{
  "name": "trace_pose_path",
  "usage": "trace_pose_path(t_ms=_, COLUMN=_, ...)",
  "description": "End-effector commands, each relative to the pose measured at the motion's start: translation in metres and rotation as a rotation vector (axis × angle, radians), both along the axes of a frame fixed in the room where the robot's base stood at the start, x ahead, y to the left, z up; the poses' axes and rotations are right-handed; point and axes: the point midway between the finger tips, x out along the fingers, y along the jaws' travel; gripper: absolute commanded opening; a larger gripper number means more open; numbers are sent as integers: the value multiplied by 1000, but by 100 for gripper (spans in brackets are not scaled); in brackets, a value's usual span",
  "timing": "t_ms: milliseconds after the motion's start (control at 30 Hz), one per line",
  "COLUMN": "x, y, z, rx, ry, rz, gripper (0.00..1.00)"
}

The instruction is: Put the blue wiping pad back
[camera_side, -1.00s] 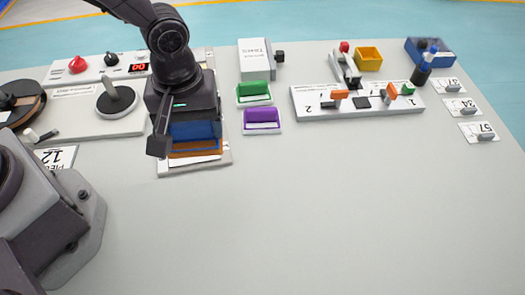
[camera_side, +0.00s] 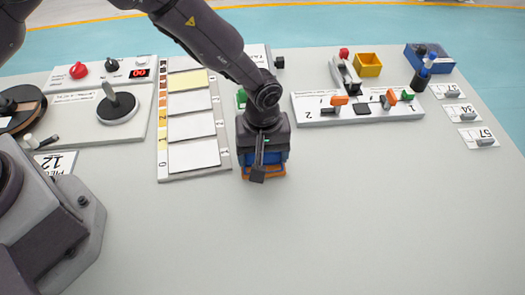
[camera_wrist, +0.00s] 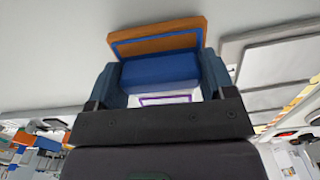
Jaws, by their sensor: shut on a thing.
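The blue wiping pad (camera_side: 266,172) has a blue block on an orange-brown base edged in blue. My gripper (camera_side: 263,160) is shut on its blue block. In the wrist view the blue block (camera_wrist: 160,71) sits between both fingers of my gripper (camera_wrist: 162,80), with the orange-brown base (camera_wrist: 158,38) beyond it. The pad is right of the sample board, toward the front; I cannot tell whether it touches the table. A sliver of the green pad (camera_side: 241,98) shows beside my arm. The purple pad's block is hidden; a purple-edged white piece (camera_wrist: 165,100) shows between the fingers.
The board with pale sheets (camera_side: 195,154) and a colour scale lies just left of my gripper. The front table is clear.

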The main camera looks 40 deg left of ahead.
Motion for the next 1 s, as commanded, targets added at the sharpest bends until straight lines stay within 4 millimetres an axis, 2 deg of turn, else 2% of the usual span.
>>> trace_pose_path(t_ms=367, x=0, y=0, z=-5, rx=-1, ry=-1, rz=0, gripper=54)
trace_pose_path(t_ms=400, x=0, y=0, z=-5, rx=-1, ry=-1, rz=0, gripper=78)
trace_pose_path(t_ms=500, x=0, y=0, z=-5, rx=-1, ry=-1, rz=0, gripper=100)
trace_pose_path(t_ms=767, x=0, y=0, z=-3, rx=-1, ry=-1, rz=0, gripper=100)
trace_pose_path(t_ms=867, x=0, y=0, z=6, rx=-1, ry=-3, rz=0, gripper=100)
trace_pose_path(t_ms=1000, x=1, y=-1, z=32, rx=-4, ry=-5, rz=0, gripper=100)
